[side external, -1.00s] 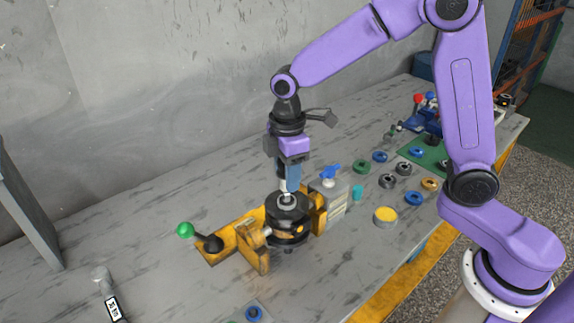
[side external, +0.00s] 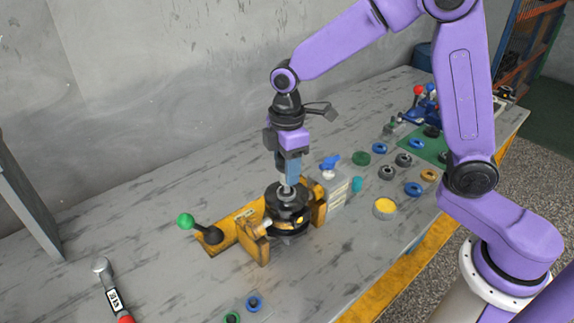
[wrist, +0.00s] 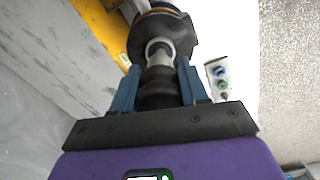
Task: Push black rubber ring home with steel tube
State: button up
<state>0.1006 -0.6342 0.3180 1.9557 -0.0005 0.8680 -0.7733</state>
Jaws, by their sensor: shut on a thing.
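My gripper (side external: 290,182) is shut on the steel tube (side external: 287,187) and holds it upright over the black motor housing (side external: 288,210). In the wrist view, the blue fingers of my gripper (wrist: 158,88) close on a dark, ribbed section, with the bright steel part of the tube (wrist: 158,50) beyond it. The tube's lower end meets the top middle of the housing (wrist: 160,18). I cannot make out the black rubber ring there; the tube and housing hide the seat.
A yellow clamp (side external: 254,244) with a green-knobbed lever (side external: 185,220) surrounds the housing. A torque wrench (side external: 112,294) lies at the left front. Right of the clamp are a yellow-topped tin (side external: 384,208) and several coloured rings.

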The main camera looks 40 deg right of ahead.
jog(key=shift+f, duration=1.2)
dwell(1.0)
jog(key=o, duration=0.5)
jog(key=c, duration=0.4)
